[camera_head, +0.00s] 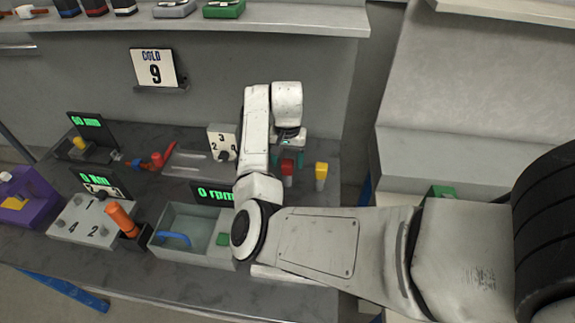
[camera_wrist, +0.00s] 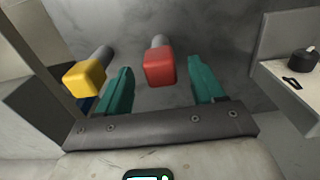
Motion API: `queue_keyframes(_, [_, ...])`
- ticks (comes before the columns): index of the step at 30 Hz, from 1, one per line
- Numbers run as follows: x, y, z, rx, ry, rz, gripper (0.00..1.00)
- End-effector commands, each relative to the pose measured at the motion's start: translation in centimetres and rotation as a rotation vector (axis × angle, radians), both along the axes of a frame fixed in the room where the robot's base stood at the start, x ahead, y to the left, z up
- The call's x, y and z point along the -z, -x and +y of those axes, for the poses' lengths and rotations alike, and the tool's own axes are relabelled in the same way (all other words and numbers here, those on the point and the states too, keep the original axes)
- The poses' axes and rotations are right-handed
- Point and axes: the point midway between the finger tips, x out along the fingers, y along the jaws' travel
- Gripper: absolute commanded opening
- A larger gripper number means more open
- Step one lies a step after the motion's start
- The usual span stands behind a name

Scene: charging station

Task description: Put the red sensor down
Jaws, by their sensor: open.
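The red sensor (camera_wrist: 160,67) has a red block head on a grey cylindrical body. In the wrist view it is between the two teal fingers of my gripper (camera_wrist: 159,80), with visible gaps on both sides. In the head view the red sensor (camera_head: 287,168) stands on the dark bench (camera_head: 330,200), below my gripper (camera_head: 287,159). My gripper is open, and its fingers show only in part there.
A grey tray (camera_head: 160,247) with a blue handle-like item (camera_head: 174,239) is at the front. A dial box (camera_head: 221,142) stands behind my arm. A shelf (camera_head: 300,20) runs above.

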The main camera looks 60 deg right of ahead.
Motion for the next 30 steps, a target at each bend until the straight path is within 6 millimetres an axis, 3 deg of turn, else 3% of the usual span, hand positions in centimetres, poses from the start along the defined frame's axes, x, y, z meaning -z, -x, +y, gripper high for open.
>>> queue_keyframes(9, [-6.5, -0.1, -0.1, 0.001, 0.002, -0.004, 0.68])
queue_keyframes(15, [-8.8, 0.0, -0.1, 0.000, 0.001, -0.003, 0.68])
queue_keyframes(30, [-9.5, 0.0, 0.0, -0.001, 0.001, 0.000, 0.68])
